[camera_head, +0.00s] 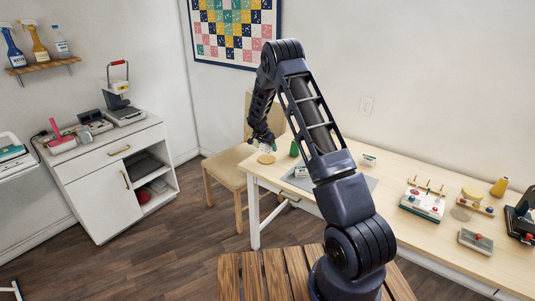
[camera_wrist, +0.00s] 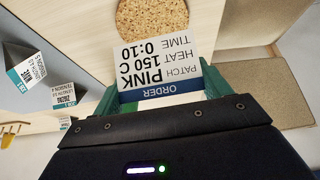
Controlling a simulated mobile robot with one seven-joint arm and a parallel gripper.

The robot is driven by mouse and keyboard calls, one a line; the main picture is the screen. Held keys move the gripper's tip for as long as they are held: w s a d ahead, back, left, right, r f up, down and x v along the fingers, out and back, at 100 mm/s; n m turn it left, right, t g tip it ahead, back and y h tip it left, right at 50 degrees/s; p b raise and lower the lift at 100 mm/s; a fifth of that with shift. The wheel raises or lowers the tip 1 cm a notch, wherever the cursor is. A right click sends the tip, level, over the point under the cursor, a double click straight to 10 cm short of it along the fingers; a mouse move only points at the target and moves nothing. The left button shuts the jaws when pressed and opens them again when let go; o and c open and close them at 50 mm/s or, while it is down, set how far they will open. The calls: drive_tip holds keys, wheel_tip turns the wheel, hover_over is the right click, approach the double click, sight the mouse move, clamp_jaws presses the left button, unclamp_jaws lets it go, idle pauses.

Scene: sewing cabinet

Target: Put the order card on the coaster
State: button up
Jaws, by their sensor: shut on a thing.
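The round cork coaster (camera_wrist: 150,18) lies just beyond the card's far edge in the wrist view, partly cut off by the frame. In the head view the coaster (camera_head: 266,158) is at the table's left end, with my gripper (camera_head: 267,146) just above it. The card's height over the table is hard to tell.
Small white-and-teal boxes (camera_wrist: 36,67) stand left of the card on a grey mat (camera_wrist: 75,42). A wooden chair (camera_head: 228,166) is beside the table's left end. A peg device (camera_head: 423,202) and other items stand farther right on the table (camera_head: 395,235).

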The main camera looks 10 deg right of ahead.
sight(267, 152)
drive_tip(key=shift+f, duration=2.3)
drive_tip(key=shift+f, duration=0.1)
drive_tip(key=o, duration=1)
drive_tip(key=shift+c, duration=0.2)
